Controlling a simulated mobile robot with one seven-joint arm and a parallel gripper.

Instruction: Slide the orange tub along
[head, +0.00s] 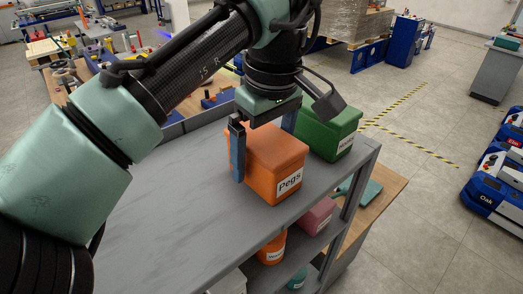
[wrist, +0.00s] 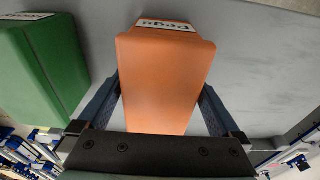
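The orange tub (head: 275,160), labelled "Pegs", stands upright on the grey top of a shelf cart (head: 175,190). In the wrist view the tub (wrist: 163,85) fills the middle, its label at the top edge. My gripper (head: 265,142) is over the tub, pointing down, with one finger along each of two opposite sides. In the wrist view the fingers of my gripper (wrist: 160,95) lie close beside the tub's left and right edges. I cannot tell whether they press on it. The lower part of the far finger is hidden behind the tub in the head view.
A green tub (head: 328,130) stands close behind the orange one, near the cart's far end; it also shows at left in the wrist view (wrist: 40,65). The cart top is bare in front. Smaller tubs sit on the lower shelf. Blue mobile units (head: 500,165) stand at right.

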